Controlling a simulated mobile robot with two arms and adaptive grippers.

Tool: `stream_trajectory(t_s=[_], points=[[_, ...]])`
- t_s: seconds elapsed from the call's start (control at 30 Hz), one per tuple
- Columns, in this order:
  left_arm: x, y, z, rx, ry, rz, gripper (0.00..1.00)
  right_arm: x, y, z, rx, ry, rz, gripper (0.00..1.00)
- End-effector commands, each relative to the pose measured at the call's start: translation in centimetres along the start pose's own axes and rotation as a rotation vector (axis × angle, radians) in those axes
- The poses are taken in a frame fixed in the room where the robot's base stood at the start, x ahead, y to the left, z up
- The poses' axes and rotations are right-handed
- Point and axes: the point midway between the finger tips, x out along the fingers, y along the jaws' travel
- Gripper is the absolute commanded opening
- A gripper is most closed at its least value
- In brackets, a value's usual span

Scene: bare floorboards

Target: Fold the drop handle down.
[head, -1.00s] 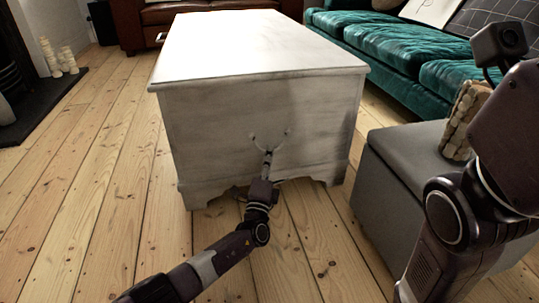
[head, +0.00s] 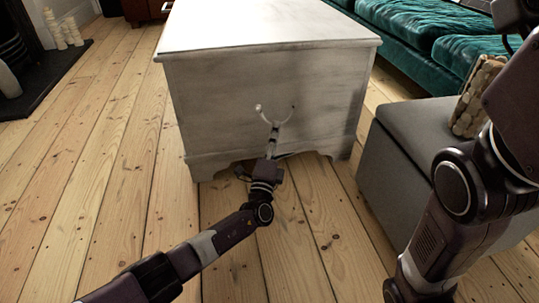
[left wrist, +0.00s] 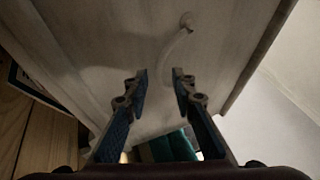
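A white chest (head: 220,110) stands ahead. Its pale U-shaped drop handle (head: 259,112) is on the near end face, with a mount at each side and its bow at the lower middle. My left gripper (head: 274,131) is at the bow, reaching up from below. In the left wrist view the handle (left wrist: 180,42) curves from a round mount down toward the left gripper (left wrist: 163,84). The fingertips stand apart, one each side of the handle's lower part; contact is unclear. How far the bow stands out from the face is hard to tell. My right gripper is out of view.
A grey ottoman (head: 400,150) stands right of the chest, with a beige patterned object (head: 474,98) on it. A teal sofa (head: 400,28) is behind it. My right arm is above the ottoman's right side. Floorboards (head: 110,170) left of the chest are clear.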

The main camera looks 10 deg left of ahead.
Motion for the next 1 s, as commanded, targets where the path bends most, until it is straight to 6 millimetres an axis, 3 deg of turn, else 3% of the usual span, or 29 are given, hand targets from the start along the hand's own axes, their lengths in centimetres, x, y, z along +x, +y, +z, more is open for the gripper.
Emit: stream_trajectory(t_s=[0.5,0.7,1.0], points=[[-8.4,0.1,0.1,0.000,0.000,0.002,0.24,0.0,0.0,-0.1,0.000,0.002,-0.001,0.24],[-9.8,0.1,0.1,0.001,-0.001,0.002,0.24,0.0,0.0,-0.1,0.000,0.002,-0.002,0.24],[-9.9,0.1,0.1,0.001,-0.001,0.001,0.24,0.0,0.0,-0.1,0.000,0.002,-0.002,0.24]])
